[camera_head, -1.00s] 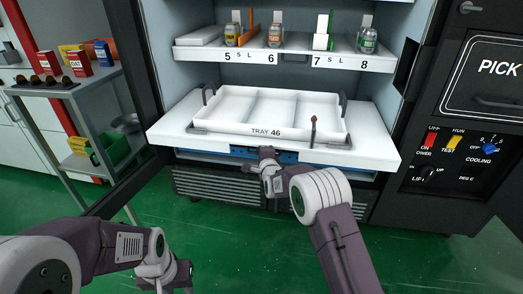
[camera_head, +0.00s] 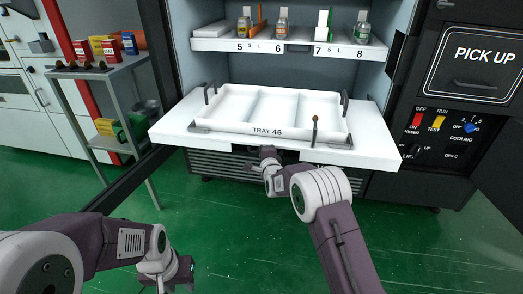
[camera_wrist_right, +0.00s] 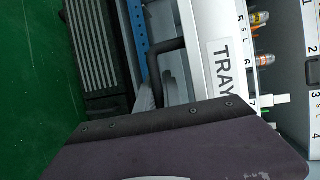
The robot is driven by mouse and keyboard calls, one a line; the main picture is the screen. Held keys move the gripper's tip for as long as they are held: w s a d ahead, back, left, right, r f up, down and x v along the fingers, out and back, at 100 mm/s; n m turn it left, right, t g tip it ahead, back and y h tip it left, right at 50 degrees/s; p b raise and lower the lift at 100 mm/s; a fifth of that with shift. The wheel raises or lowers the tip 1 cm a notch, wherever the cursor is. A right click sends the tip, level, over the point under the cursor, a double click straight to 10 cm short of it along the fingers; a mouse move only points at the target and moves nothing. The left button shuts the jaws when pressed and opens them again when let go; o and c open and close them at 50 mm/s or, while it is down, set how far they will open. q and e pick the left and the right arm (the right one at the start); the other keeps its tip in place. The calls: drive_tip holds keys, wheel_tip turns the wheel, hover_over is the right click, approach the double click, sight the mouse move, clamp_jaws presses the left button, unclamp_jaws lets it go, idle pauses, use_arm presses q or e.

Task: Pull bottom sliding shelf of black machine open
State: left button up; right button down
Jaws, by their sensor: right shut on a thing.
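The white bottom shelf (camera_head: 370,148) of the black machine sticks out from the cabinet. It carries a white divided tray (camera_head: 340,124) labelled TRAY 46. My right gripper (camera_head: 268,153) is under the shelf's front edge, shut on the shelf's handle; the shelf edge and my arm hide much of the grip. In the right wrist view, the dark handle bar (camera_wrist_right: 167,47) runs beside the TRAY label, and my gripper's body covers the lower picture. My left gripper (camera_head: 184,274) hangs low at the left, away from the shelf; its fingers are too unclear to judge.
An upper shelf (camera_head: 300,47) holds several small bottles. A grey side rack (camera_head: 110,70) with boxes stands left, beyond the machine's dark open door edge (camera_head: 128,184). A control panel (camera_head: 440,135) is at right. The green floor (camera_head: 240,235) is clear in front.

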drive_tip(key=c, duration=1.8)
unclamp_jaws()
drive_tip(key=shift+p+v, duration=1)
drive_tip(key=shift+v, duration=3.55)
drive_tip(key=shift+f, duration=0.1)
